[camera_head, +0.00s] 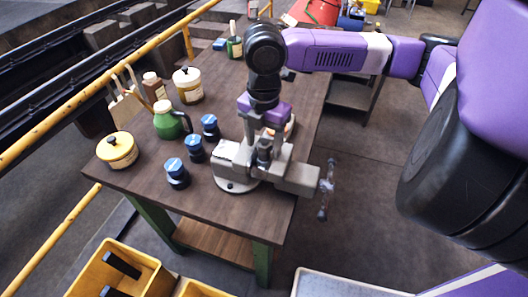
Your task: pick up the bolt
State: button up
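My gripper (267,134) hangs down from my purple arm over the grey bench vise (232,168), close to its jaws. The vise stands at the near right corner of the wooden workbench (150,195), its handle sticking out past the edge. I cannot make out the bolt for certain. The area around the vise jaws is partly hidden by my gripper and wrist. My fingertips are small and dark against the vise, so I cannot tell whether they are open or shut.
Blue-capped jars (196,150), a green can (167,122), a yellow-lidded pot (117,150) and a cream-lidded jar (188,86) stand left of the vise. A yellow rail (100,80) runs along the left. Yellow crates (118,272) sit below.

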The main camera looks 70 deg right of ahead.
grip_shut()
jog(key=shift+r, duration=0.15)
